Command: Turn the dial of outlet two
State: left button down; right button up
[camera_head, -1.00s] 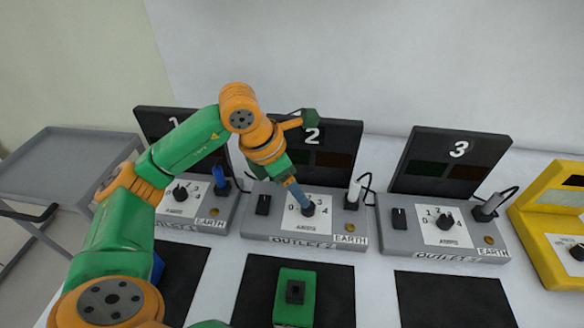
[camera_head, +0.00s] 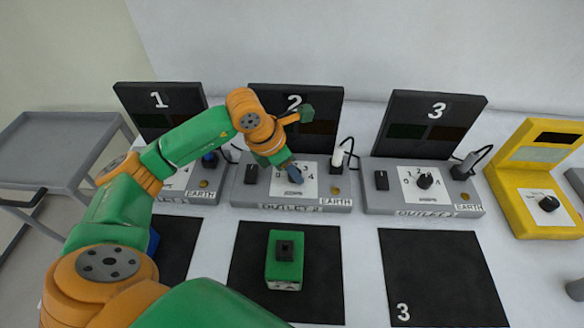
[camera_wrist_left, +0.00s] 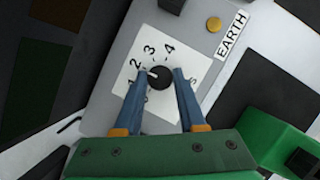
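Outlet two (camera_head: 249,200) is a grey box with a black back panel marked 2, in the middle of the head view. Its black dial (camera_wrist_left: 160,77) sits on a white scale with numbers; in the head view my fingers largely hide it. The dial's white mark points near the 2 in the wrist view. My left gripper (camera_wrist_left: 160,76) has its two blue fingertips on either side of the dial, very close to it. I cannot tell whether they press on it. In the head view my left gripper (camera_head: 291,172) comes down over the scale. My right gripper is not in view.
Outlet three (camera_head: 380,203) is to the right, outlet one (camera_head: 193,201) to the left. A green box (camera_head: 284,270) lies on a black mat (camera_head: 246,275) in front.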

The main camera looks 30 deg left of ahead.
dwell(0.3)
pick_arm(q)
jog(key=shift+f+m+b, duration=0.1)
jog(key=shift+m+b, duration=0.3)
jog(key=shift+m+g+h+b, duration=0.4)
jog(key=shift+m+h+b, duration=0.15)
jog(key=shift+m, duration=0.55)
jog(key=shift+w+a+m+g+h+b, duration=0.1)
jog(key=shift+m+g+h+b, duration=0.25)
jog(key=shift+m, duration=0.75)
jog(key=shift+m+g, duration=0.55)
jog(key=shift+m, duration=0.75)
jog(key=c, duration=0.5)
grip_release()
